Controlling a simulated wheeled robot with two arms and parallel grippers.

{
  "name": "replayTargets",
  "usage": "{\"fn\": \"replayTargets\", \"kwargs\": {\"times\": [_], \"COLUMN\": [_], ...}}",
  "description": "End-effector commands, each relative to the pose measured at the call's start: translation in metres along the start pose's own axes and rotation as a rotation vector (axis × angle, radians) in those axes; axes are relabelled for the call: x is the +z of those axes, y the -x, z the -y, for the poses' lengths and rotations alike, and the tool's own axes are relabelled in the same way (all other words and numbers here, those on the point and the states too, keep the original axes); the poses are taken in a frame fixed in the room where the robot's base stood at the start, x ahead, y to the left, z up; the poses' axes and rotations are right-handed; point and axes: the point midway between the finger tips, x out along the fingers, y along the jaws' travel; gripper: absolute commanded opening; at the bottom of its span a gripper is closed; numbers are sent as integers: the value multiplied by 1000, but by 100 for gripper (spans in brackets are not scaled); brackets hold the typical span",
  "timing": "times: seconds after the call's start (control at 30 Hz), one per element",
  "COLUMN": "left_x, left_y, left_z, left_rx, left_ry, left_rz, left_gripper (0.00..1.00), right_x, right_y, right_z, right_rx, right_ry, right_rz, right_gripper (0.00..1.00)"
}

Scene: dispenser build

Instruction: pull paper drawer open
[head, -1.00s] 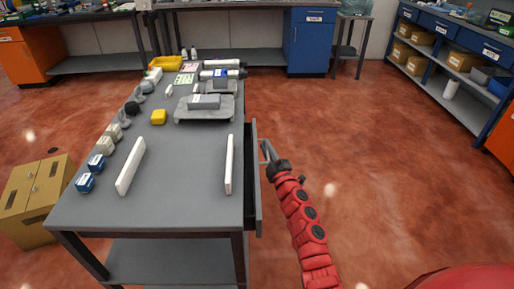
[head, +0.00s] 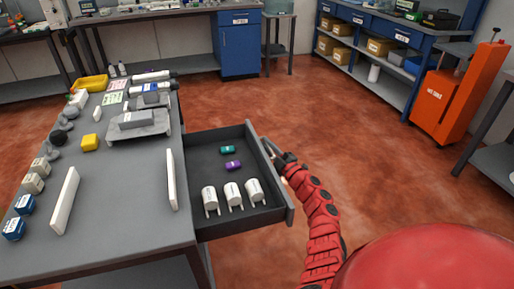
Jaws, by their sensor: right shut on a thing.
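The paper drawer (head: 215,153) stands pulled out from the right side of the grey table (head: 128,215). My right gripper (head: 284,160) is shut on the drawer handle (head: 271,148) at the outer side of the drawer front. Its fingertips are small and partly hidden by the handle. My left gripper is not in view.
An orange cabinet (head: 446,98) stands at the right. The red floor right of the drawer is clear.

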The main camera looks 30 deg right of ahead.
Motion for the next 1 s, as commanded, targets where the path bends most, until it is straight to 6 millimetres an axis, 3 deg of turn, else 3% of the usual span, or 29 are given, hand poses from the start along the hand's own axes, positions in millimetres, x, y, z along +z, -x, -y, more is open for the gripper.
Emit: {"fn": "replayTargets", "kwargs": {"times": [0.47, 0.5, 0.57, 0.87, 1.0], "left_x": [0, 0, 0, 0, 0], "left_y": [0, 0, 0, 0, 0], "left_z": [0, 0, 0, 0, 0], "left_rx": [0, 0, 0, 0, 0], "left_ry": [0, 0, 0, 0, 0], "left_rz": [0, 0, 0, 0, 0], "left_gripper": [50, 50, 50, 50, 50], "right_x": [5, 5, 5, 4, 6], "right_y": [2, 2, 2, 2, 12], "right_z": [-2, -3, -3, -3, -2], "right_rx": [-1, -1, -1, -1, -3], "right_ry": [1, 1, 0, 1, 2], "right_rz": [0, 0, 0, 0, 2], "right_gripper": [0, 17, 26, 26, 26]}}
